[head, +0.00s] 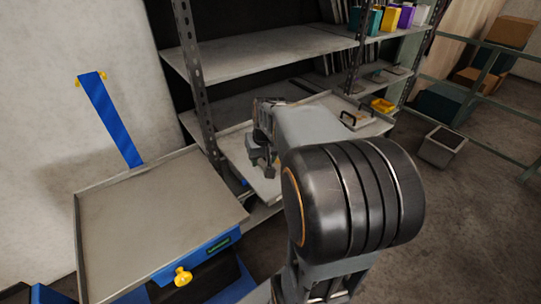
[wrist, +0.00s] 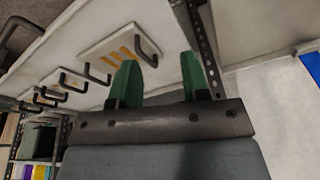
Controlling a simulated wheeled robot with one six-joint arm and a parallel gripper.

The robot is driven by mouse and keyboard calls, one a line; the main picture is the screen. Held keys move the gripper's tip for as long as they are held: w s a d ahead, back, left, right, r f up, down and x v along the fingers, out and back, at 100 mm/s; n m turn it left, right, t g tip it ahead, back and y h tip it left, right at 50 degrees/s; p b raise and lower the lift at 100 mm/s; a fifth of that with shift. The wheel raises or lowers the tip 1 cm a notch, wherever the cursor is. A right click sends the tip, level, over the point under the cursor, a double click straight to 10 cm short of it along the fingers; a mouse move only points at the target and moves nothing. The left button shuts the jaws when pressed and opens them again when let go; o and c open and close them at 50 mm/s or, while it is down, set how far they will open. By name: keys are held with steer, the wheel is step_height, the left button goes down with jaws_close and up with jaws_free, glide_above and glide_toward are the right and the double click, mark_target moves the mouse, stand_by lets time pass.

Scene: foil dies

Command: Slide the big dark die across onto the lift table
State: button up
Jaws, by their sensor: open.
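The lift table (head: 150,215) stands at the left in the head view, with a bare grey top with low rims, a blue body and a yellow knob (head: 182,276). My gripper (head: 266,168) is right of it, over the rack's lower shelf, partly behind my own arm. In the wrist view its two green fingers (wrist: 160,78) stand apart with nothing between them. A pale plate with orange stripes and a dark handle (wrist: 118,50) lies near the left finger. I cannot pick out the big dark die for sure in either view.
A metal rack post (head: 197,85) stands between the lift table and the shelves. More handles (wrist: 70,80) show on the shelf at the left in the wrist view. A grey bin (head: 442,146) stands on the floor.

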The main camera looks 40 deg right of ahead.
mark_target(261, 163)
steer(key=w+d+f+n, duration=0.1)
steer(key=w+d, duration=0.1)
steer(key=w+d+n+b, duration=0.1)
steer(key=w+d, duration=0.2)
steer(key=w+d+f+n+t+b, duration=0.1)
steer(key=w+d, duration=0.2)
steer(key=shift+f+n, duration=0.3)
steer(key=b+x, duration=0.6)
steer(key=x, duration=0.5)
steer(key=shift+w+a+f, duration=0.1)
steer(key=shift+w, duration=0.1)
steer(key=shift+c, duration=0.3)
jaws_close()
